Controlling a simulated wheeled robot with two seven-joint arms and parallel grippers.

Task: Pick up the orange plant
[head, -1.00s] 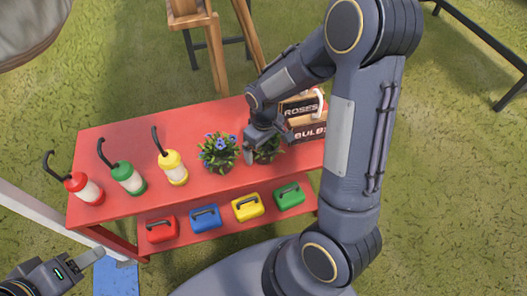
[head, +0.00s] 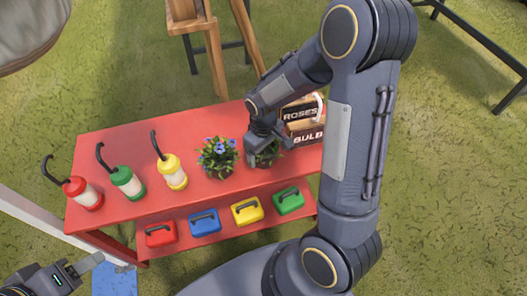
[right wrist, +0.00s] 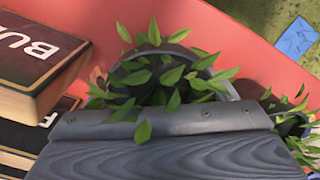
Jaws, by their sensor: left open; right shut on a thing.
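A leafy green plant (head: 268,153) stands on the red table's top, right of the blue-flowered plant (head: 218,157). My right gripper (head: 262,146) is over it and shut on it, hiding much of it. In the right wrist view the plant's leaves (right wrist: 165,78) spill over a grey pot rim (right wrist: 215,72), and my gripper body covers the lower part. No orange petals show, so I cannot tell its flower colour. My left gripper (head: 82,268) is open and empty at the lower left, away from the table.
Boxes marked ROSES (head: 300,111) and BULB (head: 305,133) stand close beside the plant. Several coloured cases sit on the lower shelf (head: 180,245).

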